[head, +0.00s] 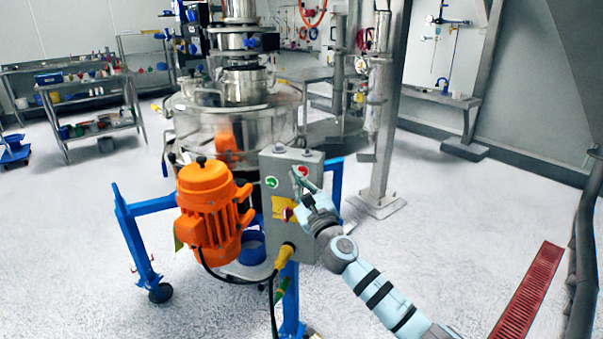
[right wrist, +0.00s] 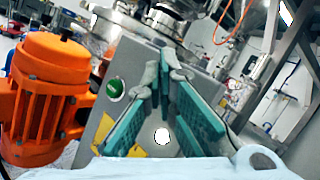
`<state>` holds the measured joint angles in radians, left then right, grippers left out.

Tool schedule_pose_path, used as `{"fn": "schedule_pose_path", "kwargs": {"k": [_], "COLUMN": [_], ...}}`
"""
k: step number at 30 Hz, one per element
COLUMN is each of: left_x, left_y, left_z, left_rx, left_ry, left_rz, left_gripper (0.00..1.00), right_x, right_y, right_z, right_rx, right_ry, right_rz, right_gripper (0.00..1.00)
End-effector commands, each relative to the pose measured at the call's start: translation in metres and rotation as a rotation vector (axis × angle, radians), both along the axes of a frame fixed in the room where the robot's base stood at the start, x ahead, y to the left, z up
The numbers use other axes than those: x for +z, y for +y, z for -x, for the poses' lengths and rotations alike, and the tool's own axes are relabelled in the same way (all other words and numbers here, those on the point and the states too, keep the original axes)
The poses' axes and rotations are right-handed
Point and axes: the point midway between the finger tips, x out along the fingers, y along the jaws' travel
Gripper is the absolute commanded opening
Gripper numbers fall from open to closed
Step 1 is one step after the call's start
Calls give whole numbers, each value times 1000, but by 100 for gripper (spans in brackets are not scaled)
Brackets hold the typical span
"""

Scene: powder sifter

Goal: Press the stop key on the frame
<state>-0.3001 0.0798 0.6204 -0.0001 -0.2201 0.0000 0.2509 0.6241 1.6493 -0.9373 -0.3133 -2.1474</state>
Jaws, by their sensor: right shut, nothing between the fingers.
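A grey control box (head: 276,163) stands upright on the blue wheeled frame (head: 127,226). On its face are a red stop key (head: 302,171), a green key (head: 271,182) and a yellow plate with a red switch (head: 283,209). My right gripper (head: 297,178) is shut and empty, its tips in front of the box just below and left of the red key. In the right wrist view its fingers (right wrist: 164,66) converge toward the box, with the green key (right wrist: 115,88) to their left. The red key is hidden there. I cannot tell whether the tips touch it. My left gripper is out of view.
An orange motor (head: 208,205) stands close to the box's left, with a steel sifter (head: 235,120) behind. A yellow plug and black cable (head: 284,256) hang under the box. A steel post (head: 385,140) rises behind right. The floor to the right is open.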

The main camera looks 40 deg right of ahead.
Motion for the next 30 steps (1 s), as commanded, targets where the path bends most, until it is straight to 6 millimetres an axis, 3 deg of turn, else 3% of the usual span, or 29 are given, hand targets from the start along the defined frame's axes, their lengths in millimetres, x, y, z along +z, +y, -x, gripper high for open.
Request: {"fn": "schedule_pose_path", "kwargs": {"k": [30], "left_x": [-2], "left_y": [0], "left_z": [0], "left_rx": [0], "left_ry": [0], "left_rz": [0], "left_gripper": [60], "right_x": [0], "right_y": [-8], "right_z": [-5], "right_rx": [0], "right_ry": [0], "right_rz": [0], "right_gripper": [0]}}
